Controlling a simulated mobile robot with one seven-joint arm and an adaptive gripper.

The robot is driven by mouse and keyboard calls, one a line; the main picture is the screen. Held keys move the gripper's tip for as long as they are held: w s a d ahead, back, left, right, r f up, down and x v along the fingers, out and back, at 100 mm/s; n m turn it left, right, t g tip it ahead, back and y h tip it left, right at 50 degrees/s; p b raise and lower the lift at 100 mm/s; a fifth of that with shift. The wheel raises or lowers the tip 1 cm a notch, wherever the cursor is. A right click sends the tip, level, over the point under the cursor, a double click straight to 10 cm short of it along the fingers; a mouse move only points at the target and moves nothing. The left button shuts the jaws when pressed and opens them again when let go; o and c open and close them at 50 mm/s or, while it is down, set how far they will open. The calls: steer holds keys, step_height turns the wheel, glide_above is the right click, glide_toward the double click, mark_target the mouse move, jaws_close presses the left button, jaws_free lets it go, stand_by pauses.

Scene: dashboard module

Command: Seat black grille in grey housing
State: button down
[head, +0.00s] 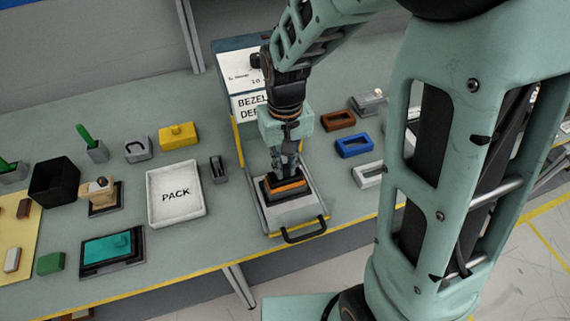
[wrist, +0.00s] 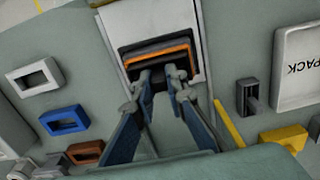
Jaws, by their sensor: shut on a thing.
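My gripper (head: 284,166) points down over the pale sliding plate at the bench's front edge. Its fingers also show in the wrist view (wrist: 168,76), close together on a small dark part, which I take to be the black grille. The fingers hide much of it. Right at the fingertips is a dark housing with an orange band (wrist: 158,56); in the head view the orange band (head: 290,185) shows just below the fingers. The grille is at the housing, but I cannot tell whether it sits fully in it or is level.
The pale plate has a black handle (head: 303,231) in front. A lettered box (head: 245,75) stands behind. Brown (head: 338,121), blue (head: 354,144) and white (head: 368,175) frames lie to the right. A white PACK tray (head: 153,207) and a grey upright part (head: 218,168) are left.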

mark_target(285, 174)
steer(key=shift+f+b, duration=1.4)
steer(key=shift+f, duration=0.45)
steer(key=c, duration=1.8)
jaws_free()
steer(key=shift+c, duration=0.2)
step_height(285, 174, up, 12)
steer(key=shift+r, duration=0.1)
